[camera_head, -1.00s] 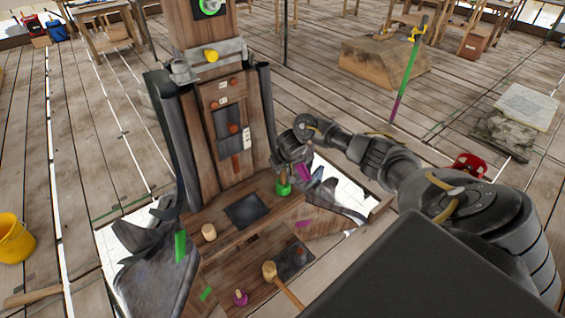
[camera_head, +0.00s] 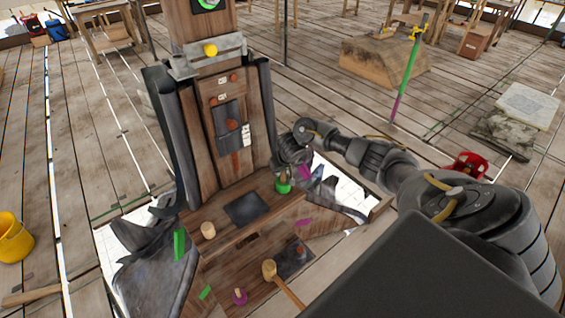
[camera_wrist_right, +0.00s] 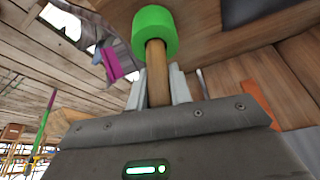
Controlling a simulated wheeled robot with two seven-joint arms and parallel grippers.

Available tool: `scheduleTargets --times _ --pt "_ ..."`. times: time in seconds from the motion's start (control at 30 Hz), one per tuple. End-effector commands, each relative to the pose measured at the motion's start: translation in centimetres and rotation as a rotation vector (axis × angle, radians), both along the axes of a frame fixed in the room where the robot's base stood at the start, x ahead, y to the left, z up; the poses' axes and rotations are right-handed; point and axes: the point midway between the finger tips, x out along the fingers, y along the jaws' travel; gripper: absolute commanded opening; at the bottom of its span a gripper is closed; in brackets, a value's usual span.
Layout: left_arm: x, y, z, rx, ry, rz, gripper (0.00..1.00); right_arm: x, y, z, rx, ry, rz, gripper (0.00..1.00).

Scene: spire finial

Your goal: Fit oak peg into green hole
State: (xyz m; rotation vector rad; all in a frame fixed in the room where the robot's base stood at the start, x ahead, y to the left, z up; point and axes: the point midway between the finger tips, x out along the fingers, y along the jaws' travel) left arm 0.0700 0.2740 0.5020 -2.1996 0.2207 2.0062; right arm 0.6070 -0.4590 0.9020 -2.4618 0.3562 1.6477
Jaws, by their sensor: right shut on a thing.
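The oak peg (camera_wrist_right: 156,75) is a plain wooden rod between the fingers of my right gripper (camera_wrist_right: 158,88). In the head view my right gripper (camera_head: 291,160) is low over the bench, shut on the peg, just above that green ring (camera_head: 283,187). Another green ring (camera_head: 208,4) on a dark square shows at the top of the wooden spire (camera_head: 205,150), partly cut off. My left gripper is not in view.
On the bench are a pale wooden cylinder (camera_head: 208,230), a dark square plate (camera_head: 247,209), a mallet (camera_head: 270,270) and a purple-collared piece (camera_head: 239,297). Crumpled grey sheets lie at both sides. A yellow bucket (camera_head: 14,238) stands at far left.

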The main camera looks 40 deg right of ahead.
Motion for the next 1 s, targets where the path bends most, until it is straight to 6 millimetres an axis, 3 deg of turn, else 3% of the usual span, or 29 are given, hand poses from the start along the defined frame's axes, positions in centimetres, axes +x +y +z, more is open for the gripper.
scheduleTargets --times 0.6,0.63,0.8,1.0 --pt "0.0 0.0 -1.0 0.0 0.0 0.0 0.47 0.0 0.0 -1.6 0.0 0.0 0.0 0.0" --pt "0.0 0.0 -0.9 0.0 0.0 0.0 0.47 0.0 0.0 -1.5 0.0 -0.001 0.0 0.23" --pt "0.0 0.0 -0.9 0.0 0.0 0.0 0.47 0.0 0.0 -1.5 0.0 -0.001 0.0 0.45" --pt "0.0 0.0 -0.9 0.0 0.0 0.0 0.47 0.0 0.0 -1.5 0.0 -0.001 0.0 0.46"
